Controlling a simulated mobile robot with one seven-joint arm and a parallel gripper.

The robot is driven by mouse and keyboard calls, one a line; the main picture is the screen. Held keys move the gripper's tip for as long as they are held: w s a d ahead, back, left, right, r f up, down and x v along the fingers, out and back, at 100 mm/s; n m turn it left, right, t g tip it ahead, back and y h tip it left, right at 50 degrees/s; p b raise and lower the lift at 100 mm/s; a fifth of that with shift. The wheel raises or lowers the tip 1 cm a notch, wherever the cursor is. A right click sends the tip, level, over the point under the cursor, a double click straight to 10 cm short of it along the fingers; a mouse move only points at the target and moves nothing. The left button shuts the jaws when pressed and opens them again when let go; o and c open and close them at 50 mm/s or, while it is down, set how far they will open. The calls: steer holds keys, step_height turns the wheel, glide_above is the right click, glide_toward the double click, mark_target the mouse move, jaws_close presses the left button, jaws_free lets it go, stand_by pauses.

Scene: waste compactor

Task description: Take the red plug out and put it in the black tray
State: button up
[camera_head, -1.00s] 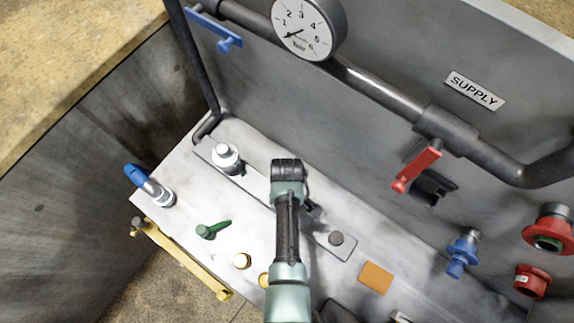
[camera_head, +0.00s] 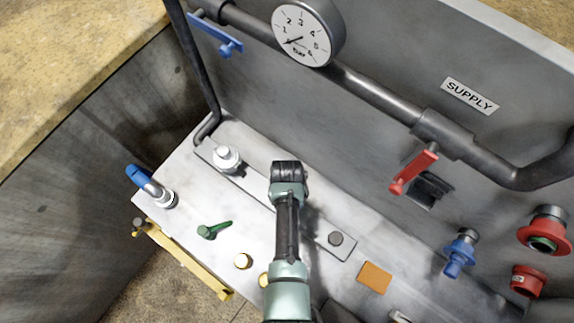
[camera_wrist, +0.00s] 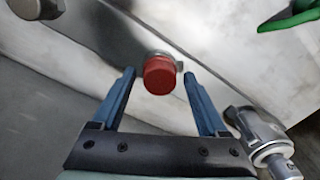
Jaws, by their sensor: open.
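The red plug (camera_wrist: 160,76) shows in the wrist view as a round red cap on a pale metal fitting, set in a flat metal strip (camera_wrist: 204,82). My gripper (camera_wrist: 158,75) is open, with one blue finger on each side of the plug. Gaps show between the fingers and the plug, and nothing is held. In the head view my wrist is over the middle of the strip and hides the plug and fingertips. I cannot make out a black tray for certain in either view.
A green handle (camera_head: 214,230) lies nearby. A blue-handled fitting (camera_head: 150,184) is at left. The wall behind carries a red lever (camera_head: 413,172), a gauge (camera_head: 306,32) and red fittings (camera_head: 528,281).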

steer(key=m, duration=0.5)
steer(key=shift+m, duration=0.3)
jaws_close()
steer(key=c, duration=0.7)
jaws_free()
jaws_close()
steer(key=n+p, duration=0.1)
steer(key=n, duration=0.3)
steer(key=shift+n, duration=0.6)
